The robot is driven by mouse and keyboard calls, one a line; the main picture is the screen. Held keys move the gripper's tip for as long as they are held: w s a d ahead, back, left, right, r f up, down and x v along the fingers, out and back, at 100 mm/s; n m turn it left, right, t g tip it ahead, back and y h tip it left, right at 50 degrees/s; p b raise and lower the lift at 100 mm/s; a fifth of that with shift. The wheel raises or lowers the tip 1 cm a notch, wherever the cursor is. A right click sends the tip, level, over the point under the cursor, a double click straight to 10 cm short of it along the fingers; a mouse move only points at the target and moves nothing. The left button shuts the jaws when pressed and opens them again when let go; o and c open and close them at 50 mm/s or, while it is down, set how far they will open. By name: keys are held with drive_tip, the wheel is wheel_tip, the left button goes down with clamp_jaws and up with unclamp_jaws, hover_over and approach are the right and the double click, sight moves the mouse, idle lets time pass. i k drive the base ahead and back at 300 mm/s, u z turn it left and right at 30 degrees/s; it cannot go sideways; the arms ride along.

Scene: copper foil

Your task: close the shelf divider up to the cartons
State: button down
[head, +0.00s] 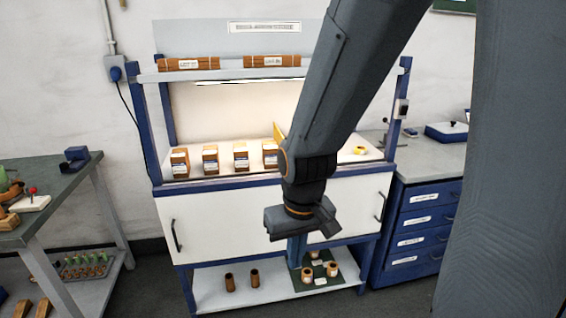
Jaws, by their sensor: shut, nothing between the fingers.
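Several small brown cartons with white labels stand in a spaced row on the lit shelf (222,178); the leftmost carton (180,163) and the rightmost visible carton (270,155) mark its ends. The yellow shelf divider (279,133) stands just right of and behind the rightmost carton, its right part hidden by my arm. My gripper (297,262) hangs in front of the cabinet's white doors, below the shelf and apart from the cartons and divider. It is shut and empty.
A yellow roll (360,150) lies on the shelf right of my arm. White doors (226,221) and a lower shelf (212,291) with copper-coloured rolls are below. A workbench (40,190) stands left, a blue drawer unit (425,222) right.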

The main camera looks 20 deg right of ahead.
sight(278, 136)
drive_tip(key=u, duration=0.9)
drive_tip(key=i, duration=0.7)
drive_tip(key=z, duration=1.75)
